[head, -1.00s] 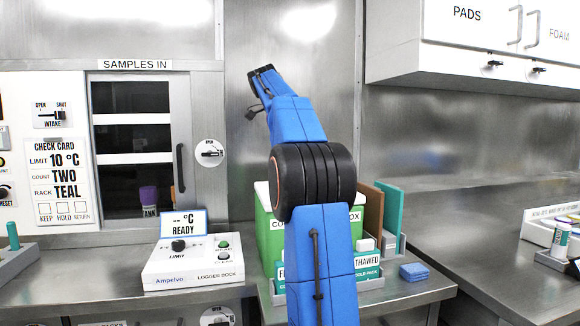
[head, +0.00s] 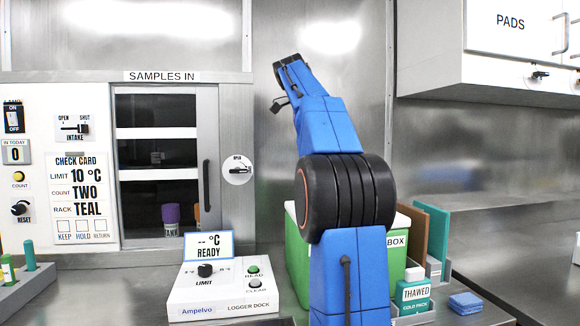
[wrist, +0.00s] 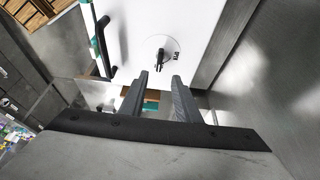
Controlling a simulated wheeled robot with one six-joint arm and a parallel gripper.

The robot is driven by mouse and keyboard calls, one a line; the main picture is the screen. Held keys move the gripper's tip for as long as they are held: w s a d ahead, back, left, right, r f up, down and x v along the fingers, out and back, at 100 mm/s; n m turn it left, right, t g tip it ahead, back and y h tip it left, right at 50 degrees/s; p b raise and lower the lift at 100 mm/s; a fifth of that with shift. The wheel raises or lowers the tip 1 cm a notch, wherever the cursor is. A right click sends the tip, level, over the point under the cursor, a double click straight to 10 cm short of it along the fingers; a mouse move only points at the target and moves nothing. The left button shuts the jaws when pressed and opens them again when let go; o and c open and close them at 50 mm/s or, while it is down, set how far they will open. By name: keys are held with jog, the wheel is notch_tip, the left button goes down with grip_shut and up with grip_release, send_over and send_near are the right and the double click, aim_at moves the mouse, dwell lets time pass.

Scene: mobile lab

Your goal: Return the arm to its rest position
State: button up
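My blue arm stands raised in the middle of the head view, bent at a black ribbed joint. Its end, my gripper, is small at the top in the head view, and the fingers are too small to read there. In the wrist view the two grey fingers of my gripper (wrist: 160,88) are apart with nothing between them. Beyond them is a white panel with a round latch label (wrist: 163,52). The arm hides part of the green box (head: 298,265) behind it.
The logger dock (head: 225,292) reads READY on the bench. The SAMPLES IN hatch (head: 207,150) is at the left, with a purple-capped tube (head: 171,214) behind its glass. A white cupboard (head: 500,60) hangs upper right.

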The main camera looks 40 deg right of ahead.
jog(key=s+a+f+n+t, duration=0.2)
jog(key=a+f+n, duration=0.5)
jog(key=a+f, duration=0.3)
jog(key=s+a+f+n+t, duration=0.1)
jog(key=a+f+n+t, duration=0.2)
jog(key=a+f+n, duration=0.65)
jog(key=s+a+f+n+y, duration=0.1)
jog(key=s+a+f+n, duration=0.1)
jog(key=s+a+f, duration=0.3)
jog(key=s+a+f+n+t+y, duration=0.1)
jog(key=s+a+f+n, duration=0.2)
jog(key=f, duration=0.8)
jog(key=s+a+f+n+t+y, duration=0.1)
jog(key=s+a+f+n, duration=0.1)
jog(key=s+a+f, duration=0.5)
jog(key=shift+a+f+n+y, duration=0.35)
jog(key=shift+a+f+y, duration=0.05)
jog(key=shift+a, duration=0.65)
